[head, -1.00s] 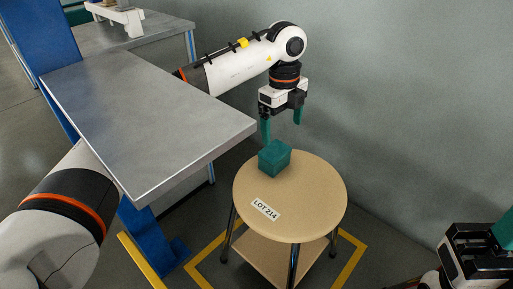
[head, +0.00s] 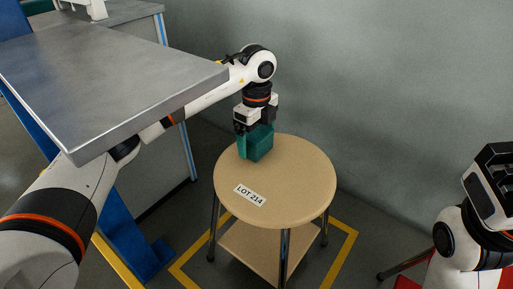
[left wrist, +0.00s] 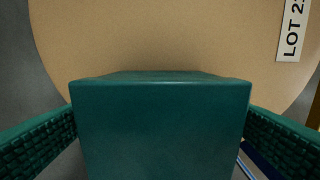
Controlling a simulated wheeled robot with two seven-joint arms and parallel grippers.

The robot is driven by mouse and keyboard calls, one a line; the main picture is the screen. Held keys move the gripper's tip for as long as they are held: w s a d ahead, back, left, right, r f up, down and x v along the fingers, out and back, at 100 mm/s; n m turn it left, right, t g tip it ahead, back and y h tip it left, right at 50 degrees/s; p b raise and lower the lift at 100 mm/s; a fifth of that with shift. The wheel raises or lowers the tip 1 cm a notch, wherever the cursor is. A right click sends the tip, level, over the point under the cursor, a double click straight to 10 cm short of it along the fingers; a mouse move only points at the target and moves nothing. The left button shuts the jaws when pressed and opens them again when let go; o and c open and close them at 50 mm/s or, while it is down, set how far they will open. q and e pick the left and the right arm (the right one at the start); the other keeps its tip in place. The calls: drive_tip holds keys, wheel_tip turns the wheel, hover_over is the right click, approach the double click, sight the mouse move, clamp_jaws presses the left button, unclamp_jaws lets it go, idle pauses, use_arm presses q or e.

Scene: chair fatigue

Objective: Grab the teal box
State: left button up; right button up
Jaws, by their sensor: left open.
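The teal box (head: 261,144) sits on the round wooden top of a stool (head: 290,190), near its far left edge. My left gripper (head: 254,148) points down over the box, with its teal fingers around it. In the left wrist view the box (left wrist: 160,128) fills the middle, with one open finger on each side. Slim gaps seem to show between the fingers and the box; contact is hard to judge. My right gripper (head: 490,180) is at the right edge of the head view; its fingers cannot be made out.
A grey metal table (head: 110,75) stands left of the stool, its corner close to my left arm. A label reading LOT 214 (head: 250,195) lies on the stool top. A grey wall (head: 400,70) is behind. Yellow tape (head: 345,255) marks the floor around the stool.

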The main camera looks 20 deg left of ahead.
use_arm(q)
drive_tip(key=shift+f, duration=0.15)
drive_tip(key=c, duration=1.2)
drive_tip(key=shift+o, duration=0.2)
